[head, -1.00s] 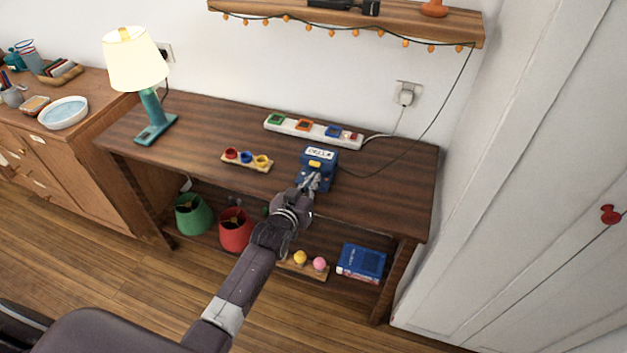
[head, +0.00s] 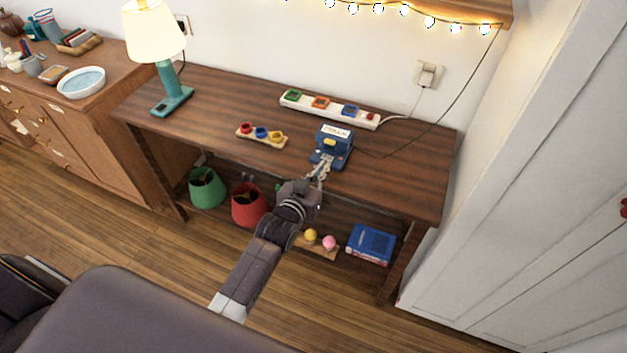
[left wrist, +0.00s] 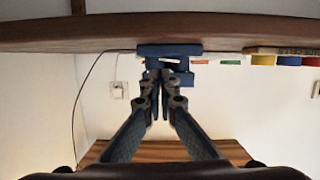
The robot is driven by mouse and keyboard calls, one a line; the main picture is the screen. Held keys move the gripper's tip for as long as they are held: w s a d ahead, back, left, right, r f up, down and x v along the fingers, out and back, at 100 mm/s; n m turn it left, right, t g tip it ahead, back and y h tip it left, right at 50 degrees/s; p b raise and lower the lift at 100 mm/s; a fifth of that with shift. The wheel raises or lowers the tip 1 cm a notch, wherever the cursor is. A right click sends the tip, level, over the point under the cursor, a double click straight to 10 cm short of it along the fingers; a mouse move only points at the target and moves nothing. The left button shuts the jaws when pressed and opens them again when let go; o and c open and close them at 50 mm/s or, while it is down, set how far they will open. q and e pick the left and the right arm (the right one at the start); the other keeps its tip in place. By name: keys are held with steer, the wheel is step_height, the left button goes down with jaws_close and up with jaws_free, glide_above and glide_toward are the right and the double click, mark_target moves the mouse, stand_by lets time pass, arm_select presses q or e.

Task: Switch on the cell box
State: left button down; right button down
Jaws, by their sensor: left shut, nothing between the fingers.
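The cell box (head: 336,134) is a small blue box with a white label and a yellow part on its top. It stands near the front edge of the wooden table, right of centre. My left gripper (head: 324,169) is shut and empty at the box's front side. In the left wrist view, which looks upside down, the fingertips (left wrist: 161,74) point at the blue box (left wrist: 168,50). I cannot tell whether they touch it. A dark cord runs from the box up to the string lights (head: 404,10), which glow white. My right gripper is not in view.
A lit teal lamp (head: 166,80) stands at the left end. Green and red shades and a blue book (head: 371,245) are below. The table's right end is clear.

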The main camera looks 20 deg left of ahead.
arm_select(q)
steer(key=v, duration=0.7)
steer(key=shift+s+r, duration=0.2)
steer(key=shift+d, duration=0.1)
steer(key=s+f+g, duration=0.2)
steer(key=s+f, duration=0.4)
steer(key=f, duration=0.5)
steer(key=s+d+f+m+g, duration=0.1)
steer(key=s+f+g, duration=0.2)
steer(key=s+f, duration=0.55)
steer(key=s+f+g, duration=0.2)
steer(key=s+f, duration=0.1)
steer(key=f, duration=1)
steer(key=s+a+f+g, duration=0.1)
steer(key=s+f, duration=0.4)
steer(key=s, duration=0.5)
steer(key=s+a+f+m+g, duration=0.1)
steer(key=s+f+g, duration=0.2)
steer(key=s, duration=0.7)
steer(key=s+a+f+g, duration=0.2)
steer(key=s+f+g, duration=0.1)
steer(key=s+f, duration=0.4)
steer(key=s, duration=0.2)
steer(key=shift+s+y, duration=0.4)
